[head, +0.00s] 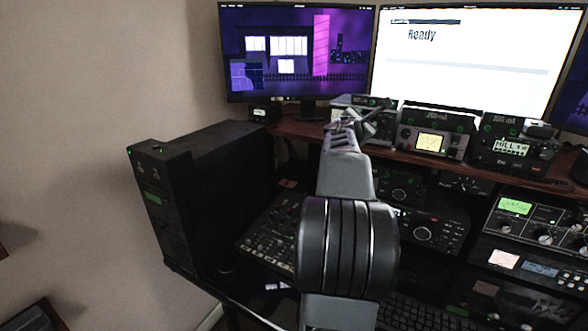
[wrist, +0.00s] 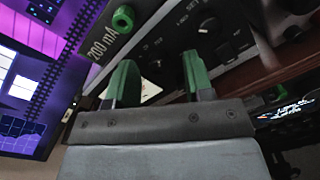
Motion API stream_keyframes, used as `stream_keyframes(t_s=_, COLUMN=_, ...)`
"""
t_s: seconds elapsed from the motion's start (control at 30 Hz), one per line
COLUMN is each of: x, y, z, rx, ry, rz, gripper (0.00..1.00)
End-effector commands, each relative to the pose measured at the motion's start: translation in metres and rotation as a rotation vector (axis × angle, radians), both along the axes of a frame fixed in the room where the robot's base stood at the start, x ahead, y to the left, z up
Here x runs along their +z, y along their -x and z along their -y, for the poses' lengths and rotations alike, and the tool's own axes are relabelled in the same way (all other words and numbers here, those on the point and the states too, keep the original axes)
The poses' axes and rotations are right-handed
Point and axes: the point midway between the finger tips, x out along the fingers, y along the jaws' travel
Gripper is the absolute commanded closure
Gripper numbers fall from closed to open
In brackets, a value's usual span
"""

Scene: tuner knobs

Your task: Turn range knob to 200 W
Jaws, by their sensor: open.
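My gripper (wrist: 160,80) is open, with two green fingers apart in front of a dark, tilted equipment panel (wrist: 225,58) in the wrist view. No held thing shows between the fingers. The panel carries a "200 mA" label, a green ring-shaped part (wrist: 123,18) and a dark knob (wrist: 208,25) beyond the right finger. I cannot tell which knob is the range knob or read its setting; part of the panel is hidden behind the fingers. In the head view my gripper (head: 362,115) is small, in front of the left box (head: 345,101) on the shelf.
The wooden shelf (head: 300,130) also carries a yellow-display meter (head: 430,142) and a black unit (head: 512,145) to the right. A black tower (head: 205,190) stands left. A mixer (head: 268,230) and rack units (head: 535,215) lie below.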

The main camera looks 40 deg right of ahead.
Motion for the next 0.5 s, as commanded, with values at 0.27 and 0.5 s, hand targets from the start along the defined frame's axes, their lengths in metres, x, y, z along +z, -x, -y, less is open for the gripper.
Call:
stream_keyframes(t_s=0.27, x=0.005, y=0.001, z=-0.005, rx=0.001, ry=0.121, rz=-0.379, gripper=0.53)
stream_keyframes(t_s=0.5, x=0.0, y=0.014, z=-0.057, rx=0.002, ry=0.121, rz=-0.367, gripper=0.53)
